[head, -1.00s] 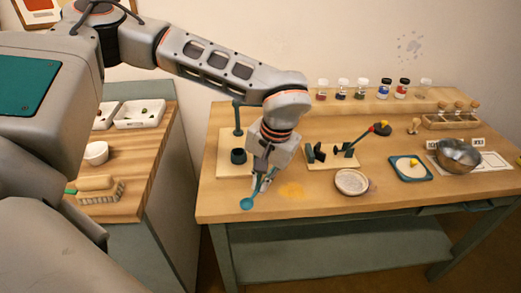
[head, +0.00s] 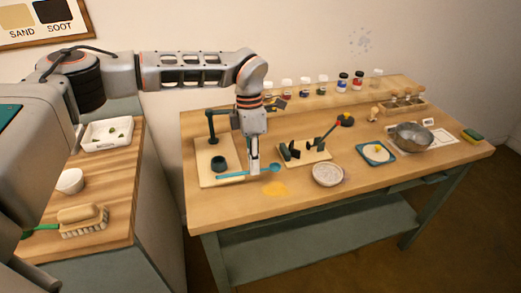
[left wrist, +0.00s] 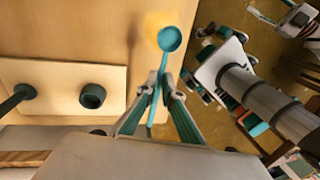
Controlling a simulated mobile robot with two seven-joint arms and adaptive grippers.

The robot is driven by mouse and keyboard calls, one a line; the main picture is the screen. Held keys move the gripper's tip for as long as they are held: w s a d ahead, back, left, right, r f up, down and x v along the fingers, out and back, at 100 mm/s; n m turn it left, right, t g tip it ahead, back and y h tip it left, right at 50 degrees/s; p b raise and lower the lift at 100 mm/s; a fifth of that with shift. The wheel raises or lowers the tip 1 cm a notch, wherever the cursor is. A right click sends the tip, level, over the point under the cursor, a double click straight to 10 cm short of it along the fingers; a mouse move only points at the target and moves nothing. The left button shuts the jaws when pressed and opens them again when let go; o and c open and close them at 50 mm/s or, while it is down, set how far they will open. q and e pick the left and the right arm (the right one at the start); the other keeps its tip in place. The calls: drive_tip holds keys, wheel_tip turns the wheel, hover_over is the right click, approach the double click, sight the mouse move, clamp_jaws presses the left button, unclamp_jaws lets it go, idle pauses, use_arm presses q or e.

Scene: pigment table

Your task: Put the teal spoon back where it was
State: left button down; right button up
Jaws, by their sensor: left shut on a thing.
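The teal spoon (head: 235,175) is gripped by my left gripper (head: 254,170). In the head view it lies nearly level, its bowl to the right and its handle to the left, across the front of the pale board (head: 208,182). In the left wrist view the spoon's bowl (left wrist: 170,39) points away beyond the fingers, and the handle runs back between the fingertips of my left gripper (left wrist: 161,88). The height above the table is hard to tell. A small wooden rack (head: 318,157) with dark uprights stands to the right, holding a red-tipped tool. My right gripper is not in view.
A dark cup (head: 219,163) and a post (head: 211,127) stand on the pale board. A yellow powder patch (head: 274,189) and a white dish (head: 327,174) lie in front. A teal tray (head: 364,154) and metal bowl (head: 410,137) are further right. Jars line the back shelf.

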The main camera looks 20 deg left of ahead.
use_arm(q)
drive_tip(key=shift+w+d+f+n+t+h+p, duration=0.15)
drive_tip(key=shift+w+f+n+t, duration=0.45)
drive_tip(key=shift+n, duration=1.75)
drive_tip(key=shift+w+n+t+h+p, duration=0.2)
drive_tip(key=shift+w+n, duration=0.75)
drive_tip(key=shift+n, duration=1.45)
drive_tip(key=shift+w+d+f+n+t+h+p, duration=0.25)
drive_tip(key=shift+w+n, duration=0.55)
drive_tip(key=shift+n, duration=1.55)
drive_tip(key=b, duration=0.3)
hover_over(263, 181)
drive_tip(key=f, duration=0.4)
drive_tip(key=shift+a+f, duration=0.25)
drive_tip(key=shift+a, duration=0.15)
drive_tip(key=shift+f+b, duration=0.35)
drive_tip(key=shift+f, duration=0.05)
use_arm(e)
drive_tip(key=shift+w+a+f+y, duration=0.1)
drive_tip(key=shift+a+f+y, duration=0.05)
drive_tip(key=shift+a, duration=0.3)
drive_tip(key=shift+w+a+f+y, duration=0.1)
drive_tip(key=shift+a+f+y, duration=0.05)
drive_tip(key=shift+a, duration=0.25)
use_arm(q)
drive_tip(key=shift+f, duration=0.65)
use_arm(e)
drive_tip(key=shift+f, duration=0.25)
